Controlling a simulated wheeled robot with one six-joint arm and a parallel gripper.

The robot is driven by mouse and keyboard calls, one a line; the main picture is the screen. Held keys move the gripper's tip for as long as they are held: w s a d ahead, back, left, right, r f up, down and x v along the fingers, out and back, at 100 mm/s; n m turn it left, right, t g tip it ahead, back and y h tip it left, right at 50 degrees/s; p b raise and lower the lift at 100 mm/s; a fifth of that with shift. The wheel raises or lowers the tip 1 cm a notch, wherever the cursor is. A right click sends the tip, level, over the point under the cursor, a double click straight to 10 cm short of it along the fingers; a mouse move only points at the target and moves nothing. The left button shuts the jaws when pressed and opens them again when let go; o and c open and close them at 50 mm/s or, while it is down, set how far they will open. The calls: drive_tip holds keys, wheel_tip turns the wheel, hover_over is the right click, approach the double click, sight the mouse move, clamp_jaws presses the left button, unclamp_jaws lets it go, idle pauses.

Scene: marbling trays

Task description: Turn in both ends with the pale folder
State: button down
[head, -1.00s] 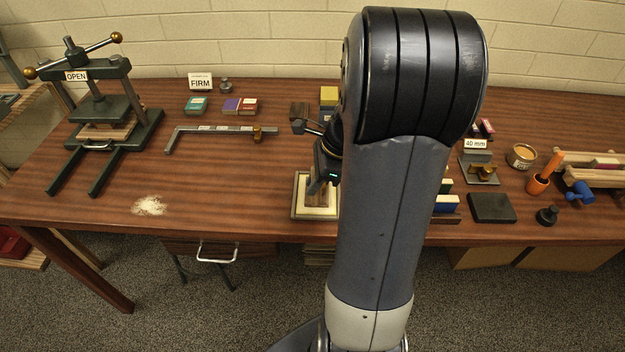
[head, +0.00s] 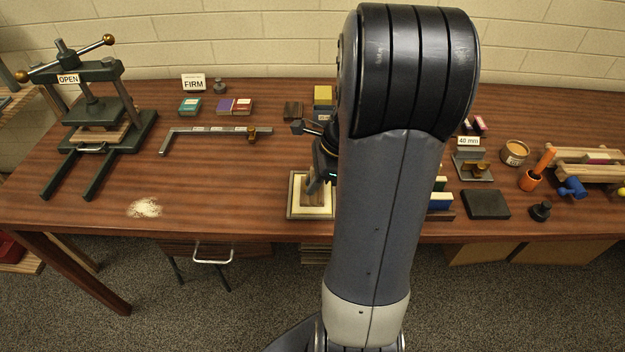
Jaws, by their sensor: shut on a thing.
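My gripper (head: 314,186) is partly hidden behind my own arm. Its fingers point down over a pale, square-framed board (head: 293,212) near the front edge of the table. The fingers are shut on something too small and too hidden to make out. A brownish piece lies in the middle of the board, under the fingers. I cannot clearly see the pale folder in this view. I cannot tell whether the fingers or what they hold touch the board. The right side of the board is covered by my arm.
On the table (head: 220,185), a press marked OPEN (head: 97,108) stands left. A metal bar (head: 205,130) lies behind the board. The front left is bare except for pale powder (head: 144,208).

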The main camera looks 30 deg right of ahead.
drive_tip(key=shift+s+d, duration=0.2)
drive_tip(key=shift+d, duration=0.1)
drive_tip(key=shift+s+d, duration=0.1)
drive_tip(key=shift+d, duration=0.05)
idle(0.4)
drive_tip(key=shift+s+d+p, duration=0.15)
drive_tip(key=shift+d+p, duration=0.05)
drive_tip(key=shift+p, duration=0.1)
drive_tip(key=shift+r, duration=0.1)
wheel_tip(320, 180, up, 7)
drive_tip(key=p, duration=0.6)
drive_tip(key=shift+p, duration=0.35)
drive_tip(key=shift+f, duration=0.2)
